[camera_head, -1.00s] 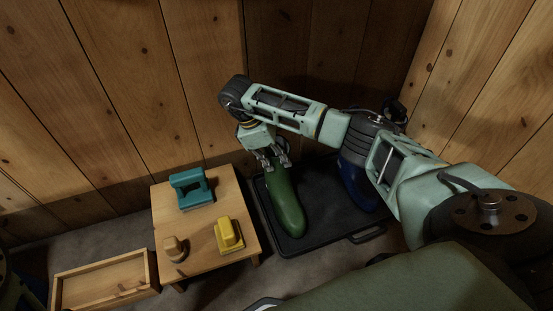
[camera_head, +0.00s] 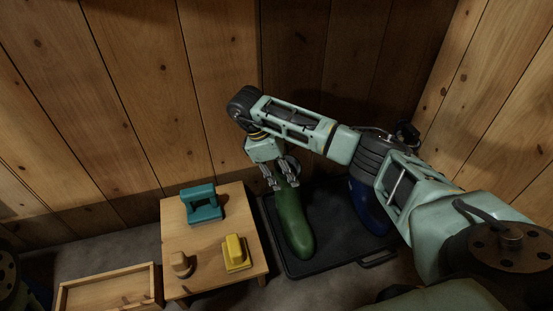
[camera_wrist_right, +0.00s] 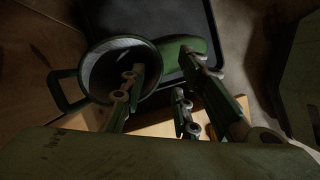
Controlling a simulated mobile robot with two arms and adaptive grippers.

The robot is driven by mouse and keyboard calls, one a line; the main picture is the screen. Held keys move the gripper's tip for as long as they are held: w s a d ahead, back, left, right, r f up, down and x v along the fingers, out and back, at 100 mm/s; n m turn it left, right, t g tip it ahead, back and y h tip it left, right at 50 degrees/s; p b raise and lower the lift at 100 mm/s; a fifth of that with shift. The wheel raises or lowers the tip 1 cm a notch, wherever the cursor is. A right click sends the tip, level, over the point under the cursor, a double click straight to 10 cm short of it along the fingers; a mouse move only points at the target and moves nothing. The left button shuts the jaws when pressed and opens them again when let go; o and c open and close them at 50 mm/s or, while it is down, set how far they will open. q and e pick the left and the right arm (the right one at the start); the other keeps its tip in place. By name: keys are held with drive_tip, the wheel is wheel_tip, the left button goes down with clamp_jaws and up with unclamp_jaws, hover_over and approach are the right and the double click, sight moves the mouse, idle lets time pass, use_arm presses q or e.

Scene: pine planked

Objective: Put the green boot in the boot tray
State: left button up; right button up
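The green boot (camera_head: 293,222) stands in the black boot tray (camera_head: 305,268), its toe toward the front. My right gripper (camera_head: 282,184) is over the boot's upper part, its fingers spread apart. In the right wrist view the boot's round opening (camera_wrist_right: 103,72) with a side loop lies under the fingers. One finger of the gripper (camera_wrist_right: 160,70) overlaps the opening and the others are to the right of it; I cannot tell whether they touch the boot. A blue boot (camera_head: 370,208) stands on the tray's right side, partly hidden by my right arm. My left gripper is out of view.
A low wooden table (camera_head: 210,244) left of the tray holds a teal object (camera_head: 203,205), a yellow object (camera_head: 236,253) and a small wooden piece (camera_head: 181,264). An open wooden box (camera_head: 110,290) is farther left. Plank walls close off the back and right.

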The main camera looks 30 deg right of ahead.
drive_tip(key=v, duration=0.9)
drive_tip(key=shift+r, duration=0.2)
